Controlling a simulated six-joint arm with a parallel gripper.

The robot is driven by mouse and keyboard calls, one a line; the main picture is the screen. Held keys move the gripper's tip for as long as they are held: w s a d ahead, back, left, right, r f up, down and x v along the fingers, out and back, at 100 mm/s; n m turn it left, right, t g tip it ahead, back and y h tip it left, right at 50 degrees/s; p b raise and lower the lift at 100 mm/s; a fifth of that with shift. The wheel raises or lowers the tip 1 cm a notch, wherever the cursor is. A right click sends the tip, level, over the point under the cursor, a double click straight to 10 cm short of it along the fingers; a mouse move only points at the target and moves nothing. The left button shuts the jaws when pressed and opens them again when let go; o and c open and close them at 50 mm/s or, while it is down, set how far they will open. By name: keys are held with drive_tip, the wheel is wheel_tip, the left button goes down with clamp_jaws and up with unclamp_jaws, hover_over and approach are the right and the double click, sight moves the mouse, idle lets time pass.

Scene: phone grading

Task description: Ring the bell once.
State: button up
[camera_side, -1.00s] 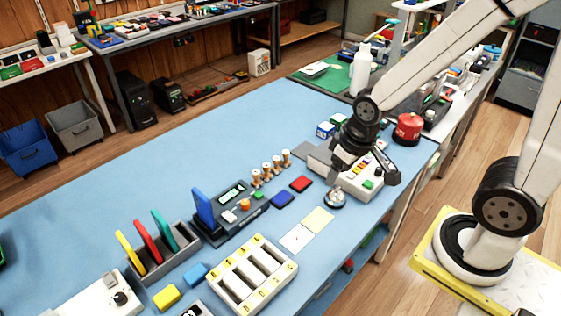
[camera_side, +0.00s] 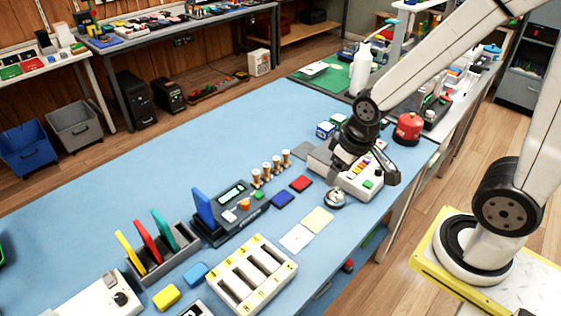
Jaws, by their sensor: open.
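A small silver dome bell (camera_side: 335,198) stands on the blue bench, near its right front edge, just in front of the white device with coloured buttons. My dark gripper (camera_side: 367,168) is over that device, behind and slightly right of the bell and apart from it. One finger shows at the device's right end. The other finger is hard to make out. The jaws are open, and I see nothing held.
The white button device (camera_side: 362,182) lies under my gripper.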

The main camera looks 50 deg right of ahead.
clamp_jaws()
idle(1.5)
